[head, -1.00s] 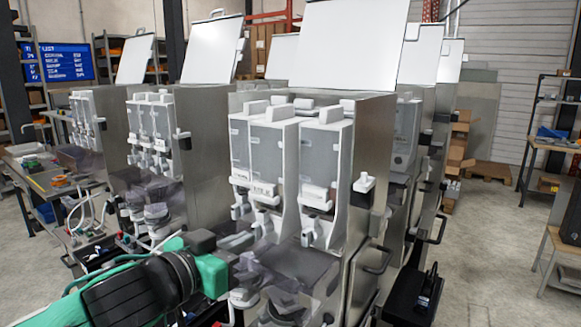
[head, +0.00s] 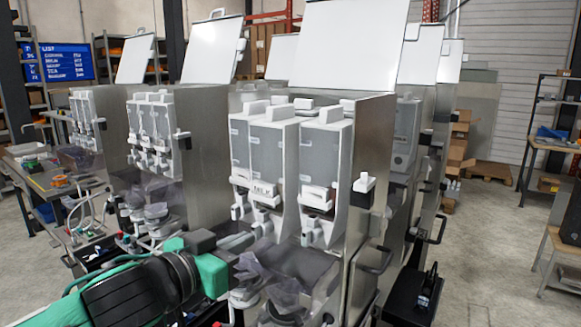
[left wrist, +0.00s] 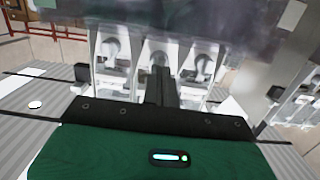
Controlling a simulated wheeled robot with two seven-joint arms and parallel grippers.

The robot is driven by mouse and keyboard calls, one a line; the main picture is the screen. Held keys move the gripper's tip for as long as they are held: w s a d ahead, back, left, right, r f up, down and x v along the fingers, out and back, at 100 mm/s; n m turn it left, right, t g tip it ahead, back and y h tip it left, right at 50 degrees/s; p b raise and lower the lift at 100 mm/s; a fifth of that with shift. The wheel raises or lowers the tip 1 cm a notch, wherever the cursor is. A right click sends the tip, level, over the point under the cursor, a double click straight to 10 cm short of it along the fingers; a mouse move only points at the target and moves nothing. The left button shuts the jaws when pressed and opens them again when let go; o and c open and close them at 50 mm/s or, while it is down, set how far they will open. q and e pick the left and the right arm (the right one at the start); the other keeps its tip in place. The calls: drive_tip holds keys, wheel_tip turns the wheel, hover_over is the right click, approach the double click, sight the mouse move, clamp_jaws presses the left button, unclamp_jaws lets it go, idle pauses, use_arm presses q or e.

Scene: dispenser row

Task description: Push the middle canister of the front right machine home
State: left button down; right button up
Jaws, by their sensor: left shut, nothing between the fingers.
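The front right machine (head: 372,140) is a steel dispenser with three grey and white canisters side by side. The middle canister (head: 267,153) has a label reading MILK and a white spout below. Its right side wall shows, so it seems to stand forward of its neighbours. My left arm comes in from the lower left in the head view, its green and black hand low in front of the machine; the fingertips are hard to make out there. In the left wrist view the left gripper (left wrist: 161,86) is shut and empty, pointing at the middle of three spouts. Contact cannot be told. My right gripper is not visible.
Clear plastic parts and cups crowd the area below the spouts. Another dispenser (head: 203,125) stands to the left. Open floor lies to the right.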

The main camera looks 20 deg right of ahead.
sight(254, 232)
use_arm(q)
drive_tip(key=shift+w+d, duration=0.1)
drive_tip(key=shift+x, duration=0.85)
drive_tip(key=shift+p+x, duration=0.4)
drive_tip(key=shift+x, duration=0.45)
drive_tip(key=shift+d+r, duration=0.1)
drive_tip(key=shift+r, duration=0.1)
drive_tip(key=p+v, duration=0.1)
drive_tip(key=v, duration=0.7)
drive_tip(key=shift+f, duration=0.45)
drive_tip(key=shift+w+f, duration=0.1)
